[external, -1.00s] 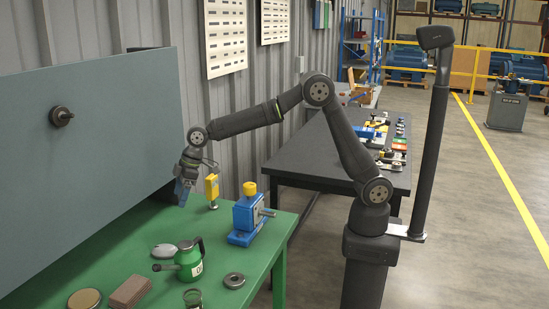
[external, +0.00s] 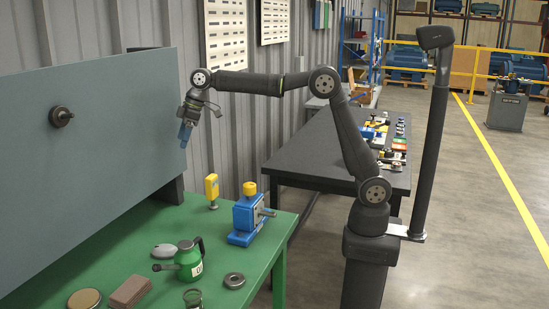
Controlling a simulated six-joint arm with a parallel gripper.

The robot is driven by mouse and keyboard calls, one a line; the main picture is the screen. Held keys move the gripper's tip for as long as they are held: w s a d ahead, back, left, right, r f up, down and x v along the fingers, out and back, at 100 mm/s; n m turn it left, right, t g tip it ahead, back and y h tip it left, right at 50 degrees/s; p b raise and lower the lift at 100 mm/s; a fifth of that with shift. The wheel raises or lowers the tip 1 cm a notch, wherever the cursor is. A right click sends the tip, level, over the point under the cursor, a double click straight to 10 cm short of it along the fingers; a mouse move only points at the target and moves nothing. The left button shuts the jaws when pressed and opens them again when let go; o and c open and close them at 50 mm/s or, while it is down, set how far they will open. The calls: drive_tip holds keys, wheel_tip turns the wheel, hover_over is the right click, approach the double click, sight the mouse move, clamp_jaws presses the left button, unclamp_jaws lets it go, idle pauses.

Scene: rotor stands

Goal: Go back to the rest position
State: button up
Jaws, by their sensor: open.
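My gripper (external: 184,142) is in the air in front of the corrugated wall, near the right edge of the grey upright panel (external: 110,120). Its blue fingers point down, above the back of the green table (external: 130,240). The fingers are small in the view, and I see nothing between them. They are apart from everything on the table.
On the green table are a blue block with a yellow top (external: 246,215), a yellow device (external: 211,188), a green can (external: 189,260), a metal ring (external: 234,281) and a brown block (external: 130,291). A dark workbench (external: 310,168) with several parts stands behind my arm.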

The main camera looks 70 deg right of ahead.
drive_tip(key=d+f+m, duration=0.1)
drive_tip(key=d+m, duration=0.1)
drive_tip(key=d, duration=0.7)
drive_tip(key=s+d+f+m+h, duration=0.1)
drive_tip(key=s+d+f+m, duration=0.1)
drive_tip(key=d+f, duration=0.3)
drive_tip(key=s+d+f+m+t+h, duration=0.1)
drive_tip(key=d+f, duration=0.4)
drive_tip(key=f, duration=0.7)
drive_tip(key=shift+s+f+m, duration=0.3)
drive_tip(key=shift+s+m, duration=0.3)
drive_tip(key=shift+s, duration=0.25)
